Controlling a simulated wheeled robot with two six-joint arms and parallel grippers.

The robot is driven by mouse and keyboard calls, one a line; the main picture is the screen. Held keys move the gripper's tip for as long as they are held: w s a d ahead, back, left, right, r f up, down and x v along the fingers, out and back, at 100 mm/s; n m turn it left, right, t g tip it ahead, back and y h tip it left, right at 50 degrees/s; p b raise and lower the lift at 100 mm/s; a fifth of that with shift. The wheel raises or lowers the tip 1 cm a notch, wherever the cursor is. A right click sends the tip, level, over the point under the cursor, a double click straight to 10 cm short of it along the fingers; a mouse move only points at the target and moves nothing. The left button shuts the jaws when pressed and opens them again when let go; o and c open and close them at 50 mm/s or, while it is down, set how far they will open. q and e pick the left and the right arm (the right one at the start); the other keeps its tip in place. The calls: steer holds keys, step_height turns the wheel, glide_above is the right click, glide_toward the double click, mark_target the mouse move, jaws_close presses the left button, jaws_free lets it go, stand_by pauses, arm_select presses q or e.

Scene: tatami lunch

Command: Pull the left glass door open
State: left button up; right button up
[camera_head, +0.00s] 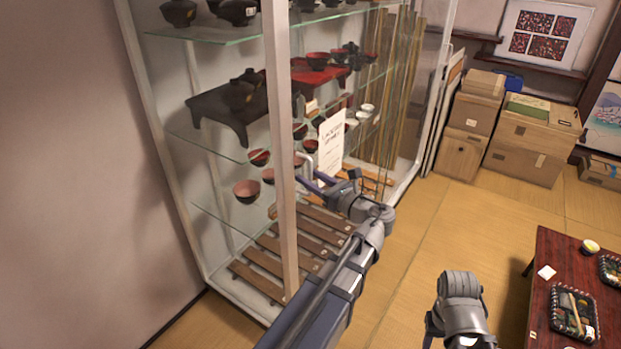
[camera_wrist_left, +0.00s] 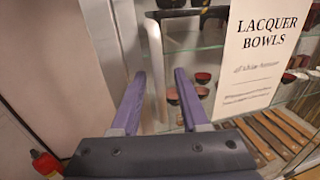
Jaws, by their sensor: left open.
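The left glass door belongs to a tall cabinet, with a pale upright frame post (camera_head: 283,150) in the head view. A thin pale metal handle (camera_head: 304,160) stands on the door beside a white sign. My left gripper (camera_head: 309,180) is at the handle's lower part, its purple fingers pointing at the door. In the left wrist view the gripper (camera_wrist_left: 158,88) is open, and the upright handle (camera_wrist_left: 156,70) shows between its two fingers. I cannot tell whether either finger touches it. My right gripper is not seen; only part of my right arm shows at the bottom.
The white sign (camera_wrist_left: 262,50) reads "LACQUER BOWLS". Glass shelves behind the door hold bowls and a black stand (camera_head: 235,110). A low red-brown table (camera_head: 550,260) stands at right, cardboard boxes (camera_head: 525,150) at the back. A red extinguisher-like object (camera_wrist_left: 46,165) is at lower left.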

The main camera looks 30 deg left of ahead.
arm_select(q)
steer(key=shift+c, duration=0.4)
jaws_close()
stand_by(1.0)
